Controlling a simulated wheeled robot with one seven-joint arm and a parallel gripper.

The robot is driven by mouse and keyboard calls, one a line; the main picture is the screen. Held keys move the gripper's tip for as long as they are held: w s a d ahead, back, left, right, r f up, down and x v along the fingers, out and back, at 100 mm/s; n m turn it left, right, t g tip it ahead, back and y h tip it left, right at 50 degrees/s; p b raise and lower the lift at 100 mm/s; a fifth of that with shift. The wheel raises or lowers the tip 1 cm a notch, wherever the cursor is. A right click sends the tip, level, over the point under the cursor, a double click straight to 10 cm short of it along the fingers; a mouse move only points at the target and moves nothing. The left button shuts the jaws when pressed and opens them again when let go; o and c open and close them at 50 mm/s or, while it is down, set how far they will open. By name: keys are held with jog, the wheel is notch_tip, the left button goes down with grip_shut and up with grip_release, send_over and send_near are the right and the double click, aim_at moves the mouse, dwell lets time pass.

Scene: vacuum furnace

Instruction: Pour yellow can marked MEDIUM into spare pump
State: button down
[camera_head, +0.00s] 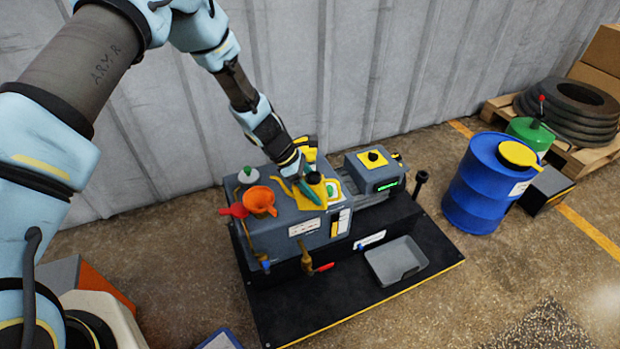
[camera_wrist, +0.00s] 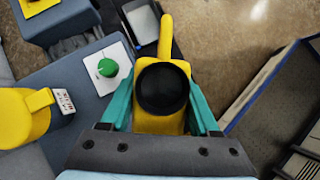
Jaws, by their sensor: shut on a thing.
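My gripper (camera_wrist: 160,112) is shut on a yellow can (camera_wrist: 150,125) with a black round cap (camera_wrist: 162,88). Its teal fingers press the can's two sides, and a yellow spout or handle sticks out at the top of the wrist view. No marking on this can is readable. In the head view my gripper (camera_head: 312,190) holds it over the grey pump (camera_head: 285,231), near a green cap (camera_wrist: 107,67) on a white plate. An orange funnel (camera_head: 259,201) stands at the pump's left end. Any gap between can and pump is unclear.
Another yellow container (camera_wrist: 20,118) stands on the wall side of my gripper. A motor block with a yellow top (camera_head: 373,158) is right of it. A grey tray (camera_head: 397,262) lies on the black base in front. A blue drum (camera_head: 482,190) stands farther right.

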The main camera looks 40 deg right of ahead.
aim_at(322, 179)
jog(key=s+d+p, duration=0.1)
jog(key=s+d+r+t+p, duration=0.1)
jog(key=shift+s+r+y+p, duration=0.2)
jog(key=shift+r+y+p, duration=0.05)
jog(key=shift+y+p, duration=0.15)
jog(key=shift+s+d+t+y+p, duration=0.35)
jog(key=shift+s+d+p, duration=0.25)
jog(key=shift+s+p, duration=0.25)
jog(key=shift+w, duration=0.1)
